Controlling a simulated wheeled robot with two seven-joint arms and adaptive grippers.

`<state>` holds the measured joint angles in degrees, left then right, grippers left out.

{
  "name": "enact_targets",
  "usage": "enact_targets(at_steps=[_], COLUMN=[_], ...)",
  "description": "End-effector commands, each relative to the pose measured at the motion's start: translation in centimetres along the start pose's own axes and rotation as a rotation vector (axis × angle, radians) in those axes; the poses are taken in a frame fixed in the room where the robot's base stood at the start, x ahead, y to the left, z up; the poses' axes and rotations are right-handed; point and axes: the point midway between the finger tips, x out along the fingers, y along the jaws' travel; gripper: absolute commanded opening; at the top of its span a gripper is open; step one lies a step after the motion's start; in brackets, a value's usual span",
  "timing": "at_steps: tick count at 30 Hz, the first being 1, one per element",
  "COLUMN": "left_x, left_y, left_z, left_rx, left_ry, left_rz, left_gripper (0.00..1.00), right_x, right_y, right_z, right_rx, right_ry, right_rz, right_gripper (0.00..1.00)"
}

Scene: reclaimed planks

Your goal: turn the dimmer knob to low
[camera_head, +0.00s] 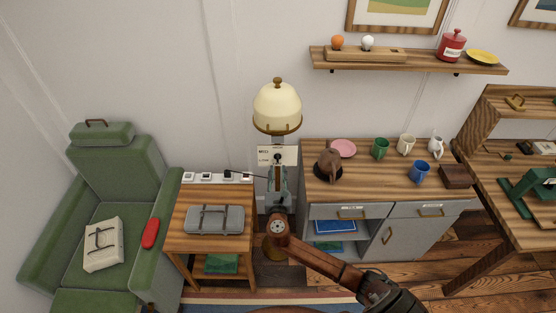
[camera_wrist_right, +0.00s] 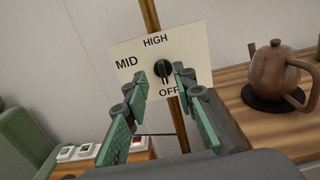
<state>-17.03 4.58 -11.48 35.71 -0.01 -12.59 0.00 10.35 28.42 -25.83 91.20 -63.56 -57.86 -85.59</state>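The dimmer plate (camera_wrist_right: 125,62) is a cream panel on the brass pole of a floor lamp (camera_head: 277,108); it also shows in the head view (camera_head: 264,155). Its black knob (camera_wrist_right: 163,69) has a pale mark that appears to point down toward OFF. HIGH reads at the top and MID at the left; the LOW label is not visible, and my right finger covers part of the plate's right side. My right gripper (camera_wrist_right: 162,82) is open, facing the knob, with a fingertip on either side of it in the picture. I cannot tell whether they touch it. My left gripper is not in view.
A brown teapot (camera_wrist_right: 272,72) stands on the cabinet top (camera_head: 313,187) right of the lamp. A side table (camera_head: 185,243) with a grey case (camera_head: 215,219) and a power strip (camera_head: 218,177) is at the left, beside a green armchair (camera_head: 115,165).

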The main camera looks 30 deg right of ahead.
Motion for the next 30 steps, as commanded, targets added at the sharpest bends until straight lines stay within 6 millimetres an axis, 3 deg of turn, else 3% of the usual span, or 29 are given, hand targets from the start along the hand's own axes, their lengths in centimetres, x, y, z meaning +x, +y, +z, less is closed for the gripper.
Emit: enact_targets(at_steps=[6,13,24,30], left_x=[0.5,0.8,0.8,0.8], left_y=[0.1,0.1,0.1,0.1], left_z=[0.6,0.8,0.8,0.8], left_rx=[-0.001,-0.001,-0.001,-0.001], left_ry=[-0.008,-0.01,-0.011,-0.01], left_rz=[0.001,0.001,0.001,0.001], left_gripper=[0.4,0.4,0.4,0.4], right_x=[3.5,6.3,7.0,7.0], right_y=[0.0,0.0,-0.1,-0.1], right_z=[-0.2,-0.2,-0.2,-0.2], right_rx=[0.001,0.002,0.004,0.004], right_ry=[0.001,0.002,0.004,0.004], right_rz=[-0.001,0.0,0.0,0.0], right_gripper=[0.25,0.25,0.25,0.12])
